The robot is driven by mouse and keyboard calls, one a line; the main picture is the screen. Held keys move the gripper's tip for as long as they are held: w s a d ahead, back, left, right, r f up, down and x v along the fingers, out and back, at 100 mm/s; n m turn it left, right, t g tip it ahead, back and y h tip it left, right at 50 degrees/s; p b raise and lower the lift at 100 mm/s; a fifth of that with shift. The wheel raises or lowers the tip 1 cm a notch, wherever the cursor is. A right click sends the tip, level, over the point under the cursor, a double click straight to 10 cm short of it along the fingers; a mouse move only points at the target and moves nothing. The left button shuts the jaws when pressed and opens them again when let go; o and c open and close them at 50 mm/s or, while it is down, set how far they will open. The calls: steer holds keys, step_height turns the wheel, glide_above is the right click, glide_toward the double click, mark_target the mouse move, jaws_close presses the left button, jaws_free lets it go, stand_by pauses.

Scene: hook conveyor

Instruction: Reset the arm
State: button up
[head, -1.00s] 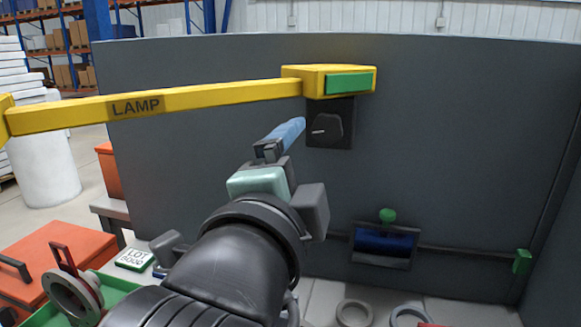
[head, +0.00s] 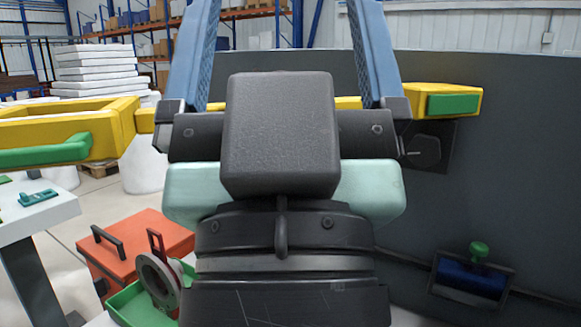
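My gripper (head: 281,60) is raised close in front of the head camera and fills the middle of the view. Its two blue fingers point up and stand wide apart, with nothing seen between them. The fingertips run to or past the top edge. My dark wrist and arm come up from the bottom and hide the middle of the bench and much of the panel. The gripper touches nothing that I can see.
A red case (head: 130,245) and a green tray (head: 130,308) holding a ring-shaped part (head: 158,280) lie lower left.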

step_height(320, 180, up, 16)
steer(key=p, duration=1.5)
steer(key=shift+w+r, duration=0.2)
steer(key=shift+r, duration=0.05)
